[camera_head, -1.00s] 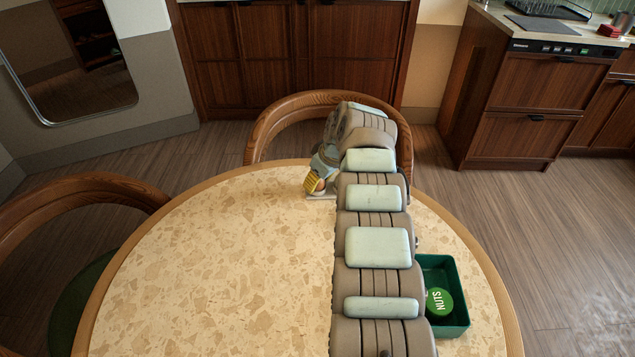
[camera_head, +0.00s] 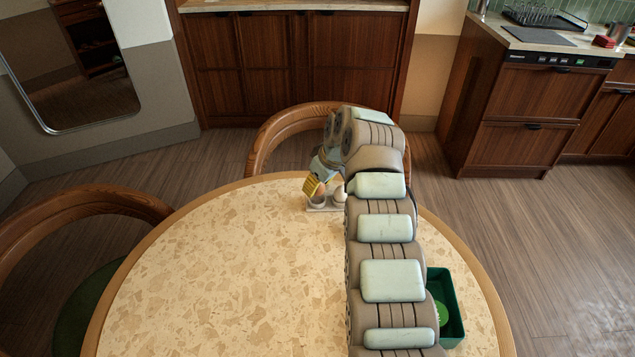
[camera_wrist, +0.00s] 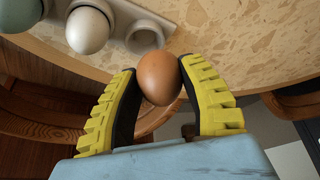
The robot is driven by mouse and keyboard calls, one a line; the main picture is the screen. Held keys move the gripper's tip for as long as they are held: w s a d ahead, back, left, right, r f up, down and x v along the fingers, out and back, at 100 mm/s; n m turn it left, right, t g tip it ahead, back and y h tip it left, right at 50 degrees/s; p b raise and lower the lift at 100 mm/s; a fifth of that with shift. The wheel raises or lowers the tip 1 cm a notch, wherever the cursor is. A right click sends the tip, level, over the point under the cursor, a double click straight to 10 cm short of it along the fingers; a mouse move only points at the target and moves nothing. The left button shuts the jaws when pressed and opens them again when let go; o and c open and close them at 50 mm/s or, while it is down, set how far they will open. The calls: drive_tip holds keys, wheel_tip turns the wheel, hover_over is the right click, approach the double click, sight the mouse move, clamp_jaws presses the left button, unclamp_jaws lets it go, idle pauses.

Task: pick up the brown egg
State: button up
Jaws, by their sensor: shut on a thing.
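The brown egg (camera_wrist: 159,78) is between the two yellow-ribbed fingers of my gripper (camera_wrist: 160,88) in the wrist view, with both fingertips touching its sides. In the head view my gripper (camera_head: 314,187) is at the far edge of the table, and the egg (camera_head: 321,188) shows only slightly beside the fingers. An egg holder (camera_wrist: 145,38) lies behind the egg in the wrist view, with an empty cup showing. A white egg (camera_wrist: 88,30) and a greenish egg (camera_wrist: 20,12) sit in its other cups. The holder also shows in the head view (camera_head: 318,206), partly hidden by my arm.
The round speckled table (camera_head: 220,260) is clear on its left side. A green bin (camera_head: 449,300) with a green lidded item stands at the right, partly behind my arm. Wooden chairs (camera_head: 262,150) stand at the far side and left.

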drive_tip(key=s+r+p, duration=0.8)
drive_tip(key=s+p, duration=0.2)
drive_tip(key=p, duration=0.4)
drive_tip(key=shift+s+r+p, duration=0.15)
drive_tip(key=shift+r+p, duration=0.05)
drive_tip(key=shift+p, duration=0.15)
idle(0.7)
drive_tip(key=s+p, duration=0.1)
drive_tip(key=p, duration=0.4)
drive_tip(key=shift+s+f, duration=0.35)
